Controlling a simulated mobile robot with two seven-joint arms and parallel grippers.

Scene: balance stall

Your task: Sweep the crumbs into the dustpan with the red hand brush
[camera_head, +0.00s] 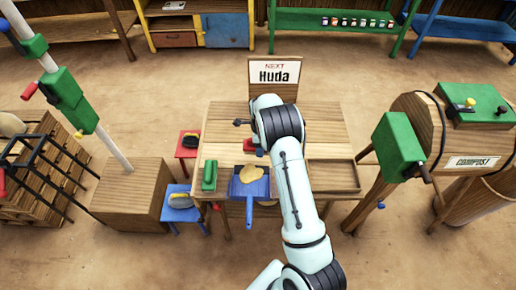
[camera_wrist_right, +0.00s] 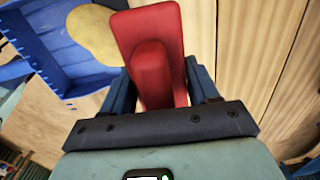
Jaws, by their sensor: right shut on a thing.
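The red hand brush (camera_wrist_right: 150,45) is held between the dark fingers of my right gripper (camera_wrist_right: 163,90), which is shut on it. In the head view a small red part of the brush (camera_head: 250,146) shows beside my arm, which hides most of the gripper. The blue dustpan (camera_head: 262,190) lies on the table with its handle towards the front edge. A tan patch of crumbs (camera_head: 247,174) lies at the dustpan's far side and overlaps its tray. In the right wrist view the crumbs (camera_wrist_right: 92,35) sit beside the brush, next to the dustpan (camera_wrist_right: 50,55). My left gripper is not in view.
A green block (camera_head: 209,175) stands left of the dustpan. A shallow wooden tray (camera_head: 332,188) is at the table's right. Red (camera_head: 187,150) and blue stools (camera_head: 184,213) stand left of the table.

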